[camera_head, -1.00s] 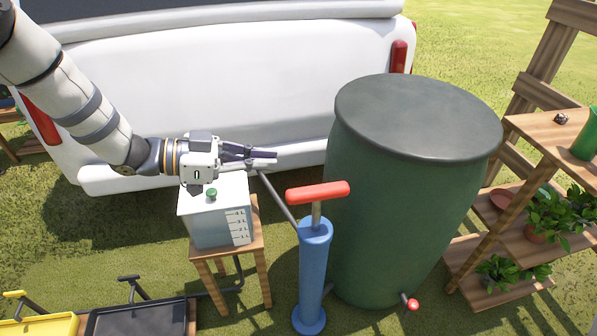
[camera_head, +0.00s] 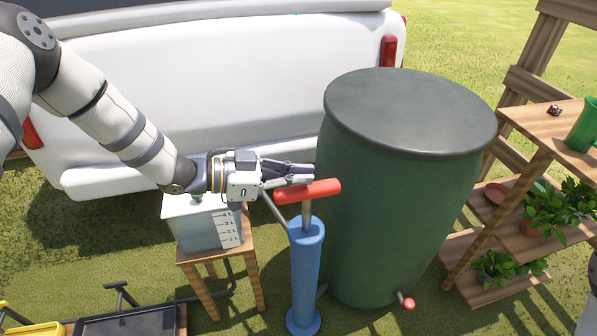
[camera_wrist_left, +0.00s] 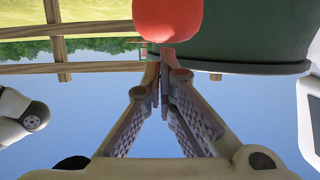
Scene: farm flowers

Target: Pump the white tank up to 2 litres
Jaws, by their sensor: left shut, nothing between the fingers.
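The white tank (camera_head: 207,231) stands on a small wooden stool and has scale marks on its front. A blue hand pump (camera_head: 305,275) with a red crossbar handle (camera_head: 309,191) stands upright to its right, its rod showing above the body. My left gripper (camera_head: 308,172) is shut and empty just behind and above the red handle. In the left wrist view the closed fingertips (camera_wrist_left: 166,60) are close to the red handle (camera_wrist_left: 168,18); I cannot tell whether they touch. The liquid level in the tank is too small to read. My right gripper is not in view.
A large dark green barrel (camera_head: 400,200) with a red-tipped tap stands right of the pump. A white vehicle (camera_head: 230,90) is behind. A wooden shelf (camera_head: 540,140) with potted plants is at the right, and a black tray (camera_head: 125,325) at the lower left.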

